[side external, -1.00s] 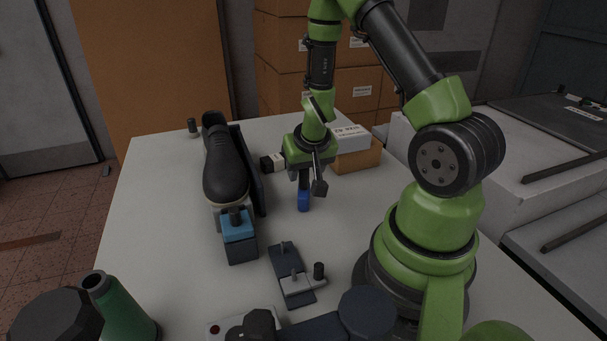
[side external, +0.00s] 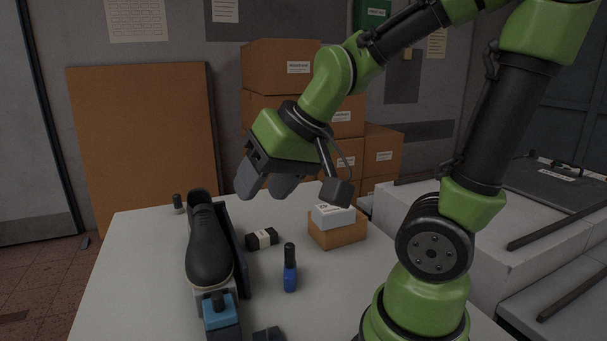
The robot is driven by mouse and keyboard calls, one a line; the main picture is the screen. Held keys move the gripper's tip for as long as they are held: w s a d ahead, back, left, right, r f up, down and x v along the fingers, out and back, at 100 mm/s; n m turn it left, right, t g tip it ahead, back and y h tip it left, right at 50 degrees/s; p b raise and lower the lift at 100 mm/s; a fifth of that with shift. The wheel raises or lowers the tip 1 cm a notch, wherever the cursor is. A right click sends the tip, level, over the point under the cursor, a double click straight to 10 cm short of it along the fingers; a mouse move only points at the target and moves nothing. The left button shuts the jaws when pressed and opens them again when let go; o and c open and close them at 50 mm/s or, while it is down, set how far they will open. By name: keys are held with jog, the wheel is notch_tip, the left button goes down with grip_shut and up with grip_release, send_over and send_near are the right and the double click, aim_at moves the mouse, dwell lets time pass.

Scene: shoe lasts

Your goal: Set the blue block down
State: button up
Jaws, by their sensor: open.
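The blue block (side external: 290,278) stands upright on the white table, with a dark neck or cap-like part on top. It is to the right of the black shoe (side external: 208,250). My gripper (side external: 266,188) is up above the table, tilted, with its grey fingers to the upper left of the blue block and clear of it. The fingers are apart and nothing shows between them.
The shoe sits on a stand with a light-blue clamp (side external: 219,311). A black box with a white label (side external: 262,239) lies behind the block. Bare table (side external: 265,288) surrounds the block.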

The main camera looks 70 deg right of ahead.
jog(key=s+a+r+n+y, duration=0.1)
jog(key=s+a+r, duration=0.2)
jog(key=s, duration=0.4)
jog(key=shift+a+r, duration=0.25)
